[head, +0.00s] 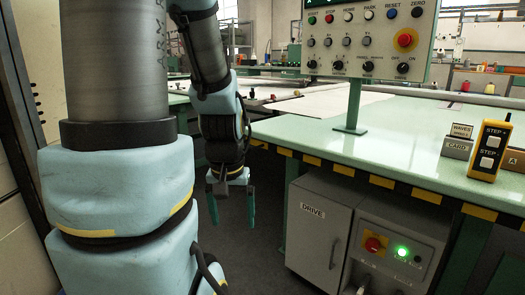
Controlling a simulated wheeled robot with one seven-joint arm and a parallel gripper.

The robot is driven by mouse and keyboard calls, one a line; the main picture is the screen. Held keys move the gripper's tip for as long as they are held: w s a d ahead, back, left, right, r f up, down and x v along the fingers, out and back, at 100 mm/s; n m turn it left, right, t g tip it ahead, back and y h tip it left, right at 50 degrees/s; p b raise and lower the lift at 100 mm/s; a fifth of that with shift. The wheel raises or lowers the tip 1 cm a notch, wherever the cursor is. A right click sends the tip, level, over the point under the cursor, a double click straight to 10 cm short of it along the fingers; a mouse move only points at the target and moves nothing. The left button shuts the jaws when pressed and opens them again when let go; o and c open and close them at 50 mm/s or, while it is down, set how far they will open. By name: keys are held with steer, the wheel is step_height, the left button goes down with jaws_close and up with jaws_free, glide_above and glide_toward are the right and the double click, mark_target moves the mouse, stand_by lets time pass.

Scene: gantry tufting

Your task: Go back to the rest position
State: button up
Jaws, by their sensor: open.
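My gripper (231,207) hangs in the head view, left of the green table, with its fingers pointing down. Its two dark green fingers stand apart, and nothing shows between them. It is over the dark floor, beside the table's striped front edge and apart from it. My arm comes down from the upper left and bends above the gripper.
The green table (400,150) fills the right side, with a control panel (368,38) on a post. A yellow pendant (489,150) stands beside a card holder (457,146) on it. A drive cabinet (318,235) and a box with a red button (395,245) stand below.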

step_height(320, 180, up, 20)
steer(key=p, duration=1.7)
steer(key=shift+f, duration=0.15)
